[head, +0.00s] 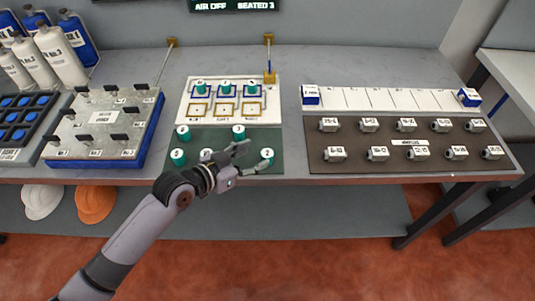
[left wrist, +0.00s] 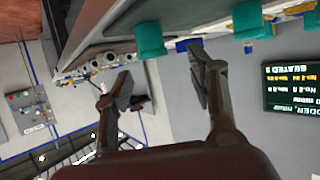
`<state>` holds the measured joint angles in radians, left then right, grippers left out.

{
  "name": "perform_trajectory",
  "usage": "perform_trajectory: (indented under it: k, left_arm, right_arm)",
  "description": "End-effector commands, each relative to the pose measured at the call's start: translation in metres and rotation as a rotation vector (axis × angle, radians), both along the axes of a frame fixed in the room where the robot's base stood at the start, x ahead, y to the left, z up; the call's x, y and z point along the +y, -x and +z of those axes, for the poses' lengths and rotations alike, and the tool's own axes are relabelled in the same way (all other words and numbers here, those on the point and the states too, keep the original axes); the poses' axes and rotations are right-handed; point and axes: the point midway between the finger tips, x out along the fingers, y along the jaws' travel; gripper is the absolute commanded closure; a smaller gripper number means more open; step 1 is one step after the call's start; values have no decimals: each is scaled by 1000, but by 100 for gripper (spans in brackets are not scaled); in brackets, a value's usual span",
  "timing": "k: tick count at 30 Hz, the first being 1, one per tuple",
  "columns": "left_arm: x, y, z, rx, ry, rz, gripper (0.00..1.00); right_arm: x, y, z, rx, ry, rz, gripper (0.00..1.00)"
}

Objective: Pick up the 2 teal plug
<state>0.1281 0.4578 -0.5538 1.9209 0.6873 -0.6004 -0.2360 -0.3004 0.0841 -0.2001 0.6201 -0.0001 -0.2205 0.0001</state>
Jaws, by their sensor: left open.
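Teal plugs stand on a dark green mat (head: 222,168). One teal plug (head: 267,156), whose top mark looks like a 2, stands at the mat's front right. Others stand at the back left (head: 183,133), back middle (head: 239,132) and front left (head: 178,157); one beside my arm is partly covered. My left gripper (head: 252,158) is open and empty, its fingers pointing right toward the front right plug. In the left wrist view, a teal plug (left wrist: 150,40) shows beyond and between the open fingers (left wrist: 160,76). My right gripper is not in view.
A white board (head: 187,112) behind the mat holds several teal plugs in its back row. A brown tray (head: 320,160) with grey parts lies to the right, and a blue-edged board (head: 70,145) with pegs to the left. Bottles (head: 60,50) stand back left.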

Motion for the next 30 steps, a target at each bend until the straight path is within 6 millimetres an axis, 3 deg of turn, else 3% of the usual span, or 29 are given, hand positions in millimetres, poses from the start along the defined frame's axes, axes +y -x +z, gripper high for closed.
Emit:
perform_trajectory:
  k: [13,23,30]
  left_arm:
    - [-36,-26,-21,0,2,2,48]
    - [-42,-32,-26,-2,0,1,48]
    - [-42,-32,-26,-2,0,1,62]
  right_arm:
    - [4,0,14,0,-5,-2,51]
    - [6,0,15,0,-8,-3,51]
    - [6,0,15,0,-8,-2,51]
